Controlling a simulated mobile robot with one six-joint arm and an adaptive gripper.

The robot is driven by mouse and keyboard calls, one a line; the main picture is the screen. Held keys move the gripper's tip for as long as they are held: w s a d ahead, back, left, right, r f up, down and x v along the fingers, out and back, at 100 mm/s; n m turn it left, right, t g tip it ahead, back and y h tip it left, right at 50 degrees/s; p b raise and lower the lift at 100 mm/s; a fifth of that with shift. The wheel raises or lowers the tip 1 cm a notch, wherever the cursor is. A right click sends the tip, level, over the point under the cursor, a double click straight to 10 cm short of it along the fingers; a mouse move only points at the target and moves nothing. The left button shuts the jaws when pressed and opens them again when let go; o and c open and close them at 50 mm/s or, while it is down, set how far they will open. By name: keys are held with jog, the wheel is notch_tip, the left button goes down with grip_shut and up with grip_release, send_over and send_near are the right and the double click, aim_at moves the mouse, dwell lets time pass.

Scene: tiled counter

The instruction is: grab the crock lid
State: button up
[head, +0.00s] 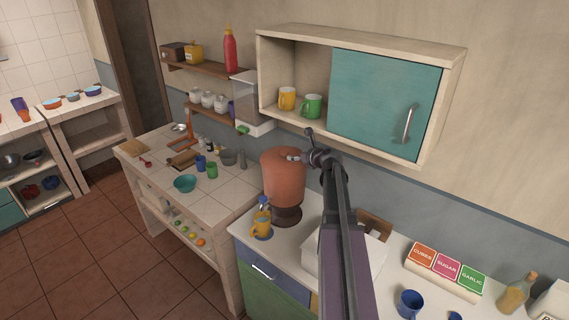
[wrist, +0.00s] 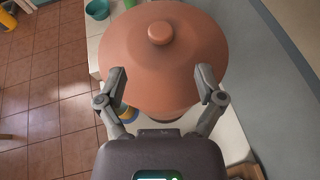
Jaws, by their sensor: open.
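The crock (head: 284,185) is a terracotta vessel on a dark foot, standing upright on the white counter. Its lid (head: 274,155) sits on top. In the wrist view the wide round lid (wrist: 160,60) fills the upper middle, with a small round knob (wrist: 160,33) at its centre. My gripper (head: 300,146) is open and empty at the right of the crock's top in the head view. In the wrist view its two fingers (wrist: 161,73) are spread over the near part of the lid, with the knob beyond them. I cannot tell whether they touch the lid.
A teal bowl (head: 185,183) is on the tiled counter at left. A spice box (head: 446,268) stands at right.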

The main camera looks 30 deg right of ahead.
aim_at(287, 154)
jog(key=shift+b+x, duration=0.5)
jog(key=shift+x, duration=1.4)
jog(key=shift+f+b+x, duration=0.15)
jog(key=shift+b+x, duration=0.4)
jog(key=shift+x, duration=0.45)
jog(key=shift+f+b+x, duration=0.15)
jog(key=shift+b+x, duration=0.35)
jog(key=shift+x, duration=0.5)
jog(key=shift+w+f, duration=0.15)
jog(key=shift+w, duration=0.35)
grip_shut()
